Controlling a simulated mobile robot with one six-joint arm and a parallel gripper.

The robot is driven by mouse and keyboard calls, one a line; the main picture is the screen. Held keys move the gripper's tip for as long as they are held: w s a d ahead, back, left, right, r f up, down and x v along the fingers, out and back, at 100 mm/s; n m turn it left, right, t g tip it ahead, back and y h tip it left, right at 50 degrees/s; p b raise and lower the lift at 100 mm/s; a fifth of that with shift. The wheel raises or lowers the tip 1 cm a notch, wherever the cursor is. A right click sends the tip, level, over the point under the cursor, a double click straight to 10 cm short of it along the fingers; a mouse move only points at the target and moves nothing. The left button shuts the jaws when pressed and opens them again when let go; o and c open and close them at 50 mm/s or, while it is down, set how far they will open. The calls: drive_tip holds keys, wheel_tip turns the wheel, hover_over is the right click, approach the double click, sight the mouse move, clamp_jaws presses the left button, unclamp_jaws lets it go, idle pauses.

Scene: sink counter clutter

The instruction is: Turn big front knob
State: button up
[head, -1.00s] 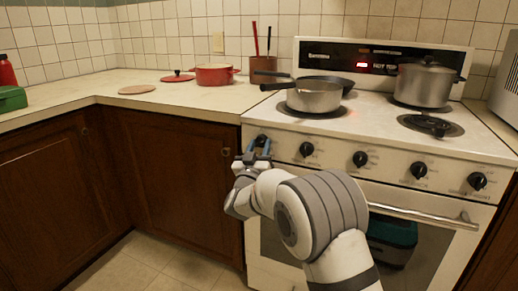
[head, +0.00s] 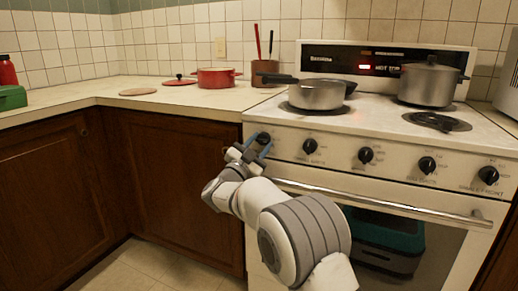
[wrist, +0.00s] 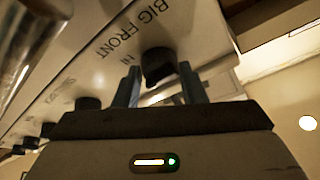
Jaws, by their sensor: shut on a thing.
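The big front knob (head: 263,138) is the black knob at the far left of the stove's front panel. In the wrist view the knob (wrist: 158,66) sits between my two blue-grey fingers, below the printed words "BIG FRONT" and "HI". My gripper (head: 256,148) is shut on this knob, one finger on each side; it also shows in the wrist view (wrist: 162,86). My wrist and forearm reach up to it from the lower right in the head view. My gripper partly hides the knob in the head view.
Several other black knobs, such as one (head: 310,146), line the panel to the right. The oven handle (head: 400,206) runs below them. A saucepan (head: 317,97) and a lidded pot (head: 428,86) stand on the stovetop. Wooden cabinets (head: 180,185) stand to the left.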

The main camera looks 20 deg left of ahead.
drive_tip(key=shift+m+h, duration=0.4)
drive_tip(key=shift+m, duration=0.6)
drive_tip(key=o, duration=1)
drive_tip(key=shift+c, duration=0.2)
drive_tip(key=p+v, duration=0.2)
drive_tip(key=v, duration=0.6)
drive_tip(key=shift+r, duration=0.2)
